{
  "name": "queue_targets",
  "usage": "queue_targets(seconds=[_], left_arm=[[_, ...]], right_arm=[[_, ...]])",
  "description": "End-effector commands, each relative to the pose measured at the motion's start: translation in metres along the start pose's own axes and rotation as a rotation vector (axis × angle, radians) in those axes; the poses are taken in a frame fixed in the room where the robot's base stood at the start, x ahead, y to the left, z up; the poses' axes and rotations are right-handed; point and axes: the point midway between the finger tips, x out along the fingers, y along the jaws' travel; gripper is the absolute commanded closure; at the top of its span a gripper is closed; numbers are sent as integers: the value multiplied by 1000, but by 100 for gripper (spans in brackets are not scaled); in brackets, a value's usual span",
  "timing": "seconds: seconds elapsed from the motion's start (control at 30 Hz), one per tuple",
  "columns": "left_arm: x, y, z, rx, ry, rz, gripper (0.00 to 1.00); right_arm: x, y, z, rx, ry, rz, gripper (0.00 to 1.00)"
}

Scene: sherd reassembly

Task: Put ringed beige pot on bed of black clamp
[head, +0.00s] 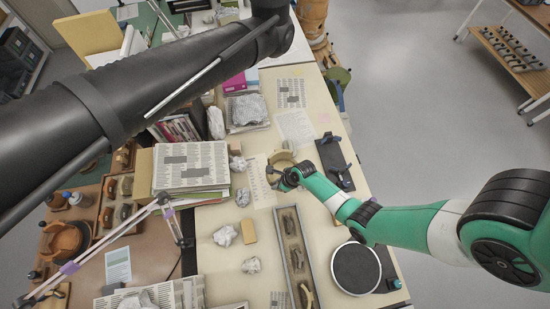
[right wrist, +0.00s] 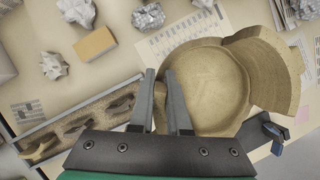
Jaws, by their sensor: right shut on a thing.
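The beige pot (head: 282,158) is at the middle of the table in the head view. In the right wrist view the pot (right wrist: 210,88) shows its round hollow inside, with a thick curved wall piece (right wrist: 268,68) at its right side. My right gripper (head: 287,181) is at the pot's near edge. In the right wrist view its fingers (right wrist: 162,82) are closed on the pot's wall. The black clamp (head: 334,158) lies to the right of the pot, apart from it; part of it seems to show in the right wrist view (right wrist: 264,132). My left gripper is out of view.
A long tray (head: 294,258) with sherds lies nearer than the pot. A round dark turntable (head: 357,268) stands at the near right. Crumpled paper, a tan block (head: 249,231) and a newspaper stack (head: 190,165) lie to the left. The table's right edge is close to the clamp.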

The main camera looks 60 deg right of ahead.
Motion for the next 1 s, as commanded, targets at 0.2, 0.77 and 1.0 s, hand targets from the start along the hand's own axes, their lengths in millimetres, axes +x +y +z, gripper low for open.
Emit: queue_targets(seconds=[0.2,0.77,1.0], left_arm=[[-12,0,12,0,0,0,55],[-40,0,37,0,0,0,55],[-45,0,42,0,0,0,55]], right_arm=[[8,27,-22,-3,-11,-9,100],[15,113,-115,-133,11,54,100],[32,94,-104,-127,9,51,100]])
